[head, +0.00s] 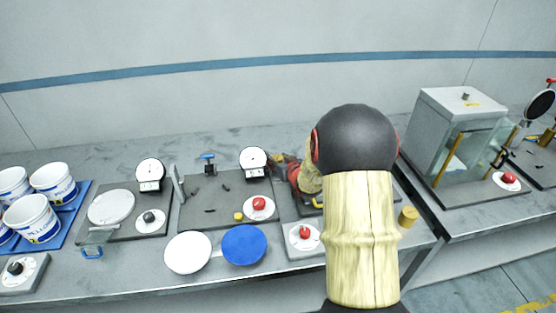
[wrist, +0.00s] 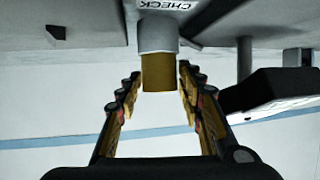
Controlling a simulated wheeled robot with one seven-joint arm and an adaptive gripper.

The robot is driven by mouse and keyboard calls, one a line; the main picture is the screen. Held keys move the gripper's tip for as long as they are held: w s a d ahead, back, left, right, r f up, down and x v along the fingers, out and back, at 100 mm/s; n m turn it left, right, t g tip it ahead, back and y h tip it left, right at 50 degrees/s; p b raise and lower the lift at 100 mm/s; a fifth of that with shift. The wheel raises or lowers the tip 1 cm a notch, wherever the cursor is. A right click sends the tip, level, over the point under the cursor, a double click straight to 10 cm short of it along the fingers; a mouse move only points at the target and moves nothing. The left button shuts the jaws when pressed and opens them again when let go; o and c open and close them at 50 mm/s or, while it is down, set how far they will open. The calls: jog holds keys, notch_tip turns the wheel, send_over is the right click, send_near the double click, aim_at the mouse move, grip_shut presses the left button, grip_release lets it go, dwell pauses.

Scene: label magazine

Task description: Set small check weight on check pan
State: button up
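A brass cylinder, which I take for the small check weight (wrist: 158,73), stands between my fingertips in the wrist view, which is upside down. Its base meets a round grey-white support (wrist: 157,35), likely the check pan, beside a CHECK label (wrist: 166,5). My gripper (wrist: 160,74) has a finger on each side of the cylinder, very close to it. Whether the pads touch it is unclear. In the head view my arm covers the middle right, so the pan and cylinder cannot be made out there.
Another brass cylinder (head: 408,216) stands at the table's right. A glass-fronted cabinet (head: 455,135) is beyond it. Dials (head: 253,160), red-knobbed boxes (head: 305,237), a white disc (head: 188,253), a blue disc (head: 244,245) and white buckets (head: 33,218) crowd the left. A dark box (wrist: 270,95) is close beside my gripper.

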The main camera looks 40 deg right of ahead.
jog(key=p+v, duration=0.3)
jog(key=v, duration=0.9)
jog(key=s+a+r+n+g, duration=0.1)
jog(key=s+a+r+g, duration=0.15)
jog(key=a+r, duration=0.95)
jog(key=s+a+r+n+g+y, duration=0.1)
jog(key=s+a+n+g+y, duration=0.2)
jog(key=s+a, duration=1.4)
jog(key=a+g+y, duration=0.1)
jog(key=a, duration=0.3)
jog(key=shift+s+r+y, duration=0.3)
